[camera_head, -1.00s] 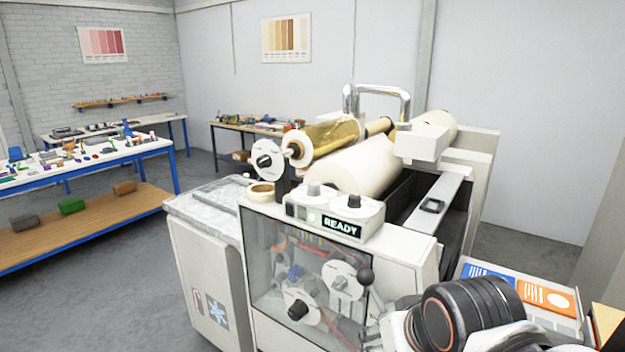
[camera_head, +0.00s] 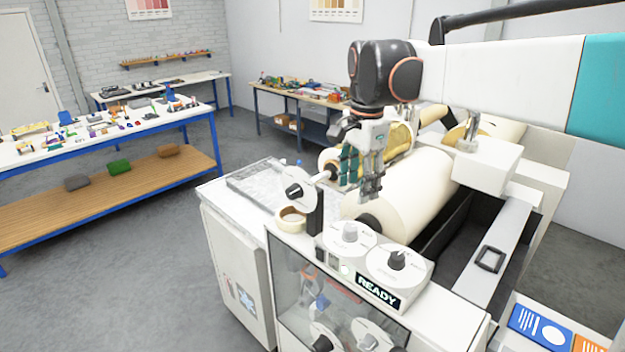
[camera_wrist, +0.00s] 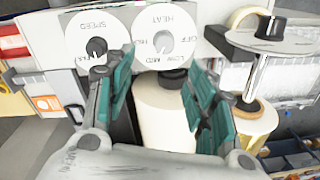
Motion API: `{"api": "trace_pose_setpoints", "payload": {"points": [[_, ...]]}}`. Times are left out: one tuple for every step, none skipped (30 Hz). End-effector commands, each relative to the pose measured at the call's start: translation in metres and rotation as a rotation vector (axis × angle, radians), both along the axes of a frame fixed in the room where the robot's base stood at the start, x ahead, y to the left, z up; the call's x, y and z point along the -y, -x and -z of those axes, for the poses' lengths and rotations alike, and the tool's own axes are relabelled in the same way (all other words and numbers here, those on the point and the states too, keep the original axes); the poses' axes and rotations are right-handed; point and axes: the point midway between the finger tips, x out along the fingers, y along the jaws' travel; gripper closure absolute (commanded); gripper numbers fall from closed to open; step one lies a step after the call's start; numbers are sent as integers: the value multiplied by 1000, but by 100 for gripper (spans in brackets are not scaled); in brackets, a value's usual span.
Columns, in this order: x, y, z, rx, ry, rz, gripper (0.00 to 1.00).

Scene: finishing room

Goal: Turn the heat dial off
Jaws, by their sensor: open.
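The heat dial is a white disc marked HEAT with a small grey knob (camera_wrist: 163,41) in the wrist view. OFF is printed at its right side; I cannot tell where the knob points. In the head view the dial (camera_head: 350,235) is on top of the machine's control box, left of the black-knobbed speed dial (camera_head: 397,262). The speed dial also shows in the wrist view (camera_wrist: 97,30). My gripper (camera_head: 362,185) is open and empty above the cream roll, behind and above the heat dial and apart from it. Its teal-padded fingers (camera_wrist: 160,62) frame the heat dial in the wrist view.
The cream roll (camera_head: 408,190) lies just beyond the dials. A side dial on an upright (camera_head: 299,190) and a tape roll (camera_head: 291,220) stand left of the control box. The lit READY display (camera_head: 378,291) is at its front. Open floor lies at left.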

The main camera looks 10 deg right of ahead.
Motion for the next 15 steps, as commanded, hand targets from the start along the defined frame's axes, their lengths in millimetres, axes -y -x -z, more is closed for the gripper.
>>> {"api": "trace_pose_setpoints", "payload": {"points": [[0,-5,-4,-10,-2,20,49],[0,-6,-4,-14,-2,29,49],[0,-7,-4,-18,-2,38,49],[0,-8,-3,-20,-3,43,49],[0,-8,-2,-22,-2,46,49],[0,-9,1,-22,-2,48,49],[0,-9,4,-22,-2,48,49],[0,-9,7,-22,-2,47,49],[0,-9,12,-22,-2,47,49],[0,-9,17,-22,-2,47,49],[0,-9,21,-22,-2,46,49],[0,-9,29,-21,-2,46,49],[0,-9,34,-21,-2,46,49],[0,-9,40,-21,-2,46,49],[0,-10,48,-21,-2,45,49]]}}
